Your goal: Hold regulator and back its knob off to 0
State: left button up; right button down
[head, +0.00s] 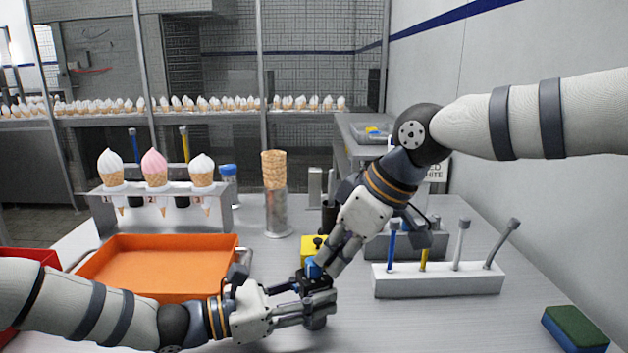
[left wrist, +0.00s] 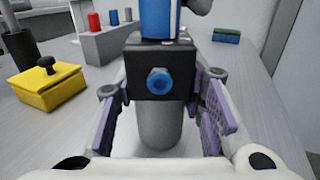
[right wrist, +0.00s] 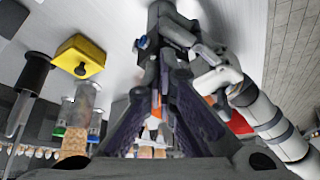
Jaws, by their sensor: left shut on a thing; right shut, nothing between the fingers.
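The regulator is a black block with a blue port on its front and a grey bowl below; it shows upright in the left wrist view (left wrist: 178,88) and in the head view (head: 318,283). Its blue knob (left wrist: 156,20) stands on top and also shows in the head view (head: 313,268). My left gripper (head: 312,308) is shut on the regulator, a finger on each side of the body. My right gripper (head: 328,264) comes down from the upper right, shut and empty, with its tips beside the knob. I cannot tell whether they touch it. The knob's scale is not readable.
A yellow box with a black knob (left wrist: 48,85) stands behind the regulator. A white rack (head: 440,282) with several upright tools is to the right, a green-and-blue sponge (head: 575,328) at front right. An orange tray (head: 160,265) and cone stand (head: 130,190) are left.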

jog(key=shift+a, duration=0.2)
jog(key=shift+s+a+f, duration=0.15)
jog(key=shift+s+a, duration=0.05)
jog(key=shift+s, duration=0.1)
dwell(0.6)
jog(key=shift+s+d+f, duration=0.1)
jog(key=shift+s+d, duration=0.1)
jog(key=shift+d, duration=0.15)
notch_tip(320, 180, up, 6)
jog(key=shift+r, duration=0.25)
jog(key=shift+w, duration=0.1)
